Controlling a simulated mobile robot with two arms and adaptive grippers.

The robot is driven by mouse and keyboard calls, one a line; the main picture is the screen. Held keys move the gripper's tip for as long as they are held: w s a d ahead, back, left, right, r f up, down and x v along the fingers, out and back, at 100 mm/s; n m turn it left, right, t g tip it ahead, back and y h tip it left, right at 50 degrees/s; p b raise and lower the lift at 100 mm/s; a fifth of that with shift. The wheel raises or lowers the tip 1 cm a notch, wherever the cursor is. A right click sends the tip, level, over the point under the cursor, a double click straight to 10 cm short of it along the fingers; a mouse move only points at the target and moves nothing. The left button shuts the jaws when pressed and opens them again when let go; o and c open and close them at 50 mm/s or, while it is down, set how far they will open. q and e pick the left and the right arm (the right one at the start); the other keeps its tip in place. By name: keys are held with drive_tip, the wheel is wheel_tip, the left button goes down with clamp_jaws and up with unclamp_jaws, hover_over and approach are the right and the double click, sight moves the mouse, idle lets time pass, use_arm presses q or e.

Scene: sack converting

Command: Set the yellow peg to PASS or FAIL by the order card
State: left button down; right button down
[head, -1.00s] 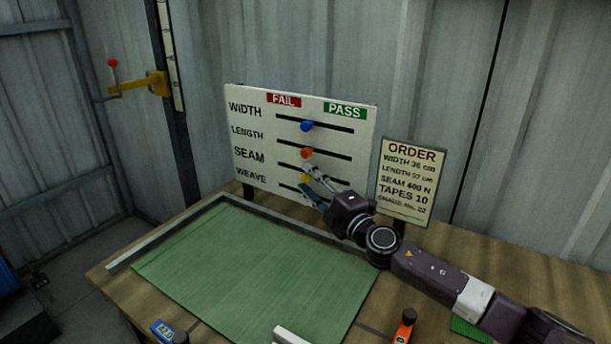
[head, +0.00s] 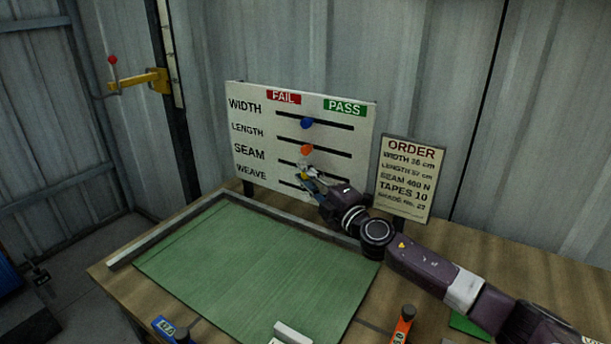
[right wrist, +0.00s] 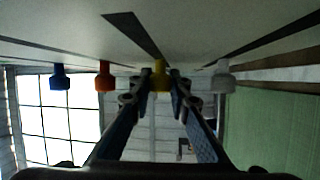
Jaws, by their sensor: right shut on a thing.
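A white board (head: 262,190) has WIDTH, LENGTH, SEAM and WEAVE rows with slots, a red FAIL label (head: 284,97) at left and a green PASS label (head: 345,107) at right. My right gripper (head: 305,173) is at the board's SEAM row, shut on the yellow peg (right wrist: 160,75), which shows between the fingertips in the right wrist view. In the head view the gripper mostly hides that peg. A whitish peg (right wrist: 222,77) shows in the right wrist view. The order card (head: 406,178) reads SEAM 400 N or similar, blurred. My left gripper is not seen.
A green sheet (head: 250,275) lies on the wooden table before the board. A blue-and-dark item (head: 165,327), a white block (head: 291,332) and an orange-topped item (head: 403,325) are at the front. A corrugated wall stands close behind.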

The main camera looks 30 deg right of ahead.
drive_tip(key=shift+f, duration=0.1)
drive_tip(key=w+a, duration=0.4)
drive_tip(key=w, duration=0.3)
drive_tip(key=shift+w+a, duration=0.2)
drive_tip(key=c, duration=2.1)
unclamp_jaws()
drive_tip(key=o, duration=0.3)
drive_tip(key=shift+w+a, duration=0.1)
drive_tip(key=shift+w, duration=0.1)
drive_tip(key=shift+s, duration=0.1)
drive_tip(key=s+d+f, duration=0.1)
drive_tip(key=s, duration=1)
drive_tip(key=shift+s+d+f, duration=0.2)
drive_tip(key=shift+s+d, duration=0.05)
drive_tip(key=shift+s, duration=0.1)
drive_tip(key=shift+f, duration=0.1)
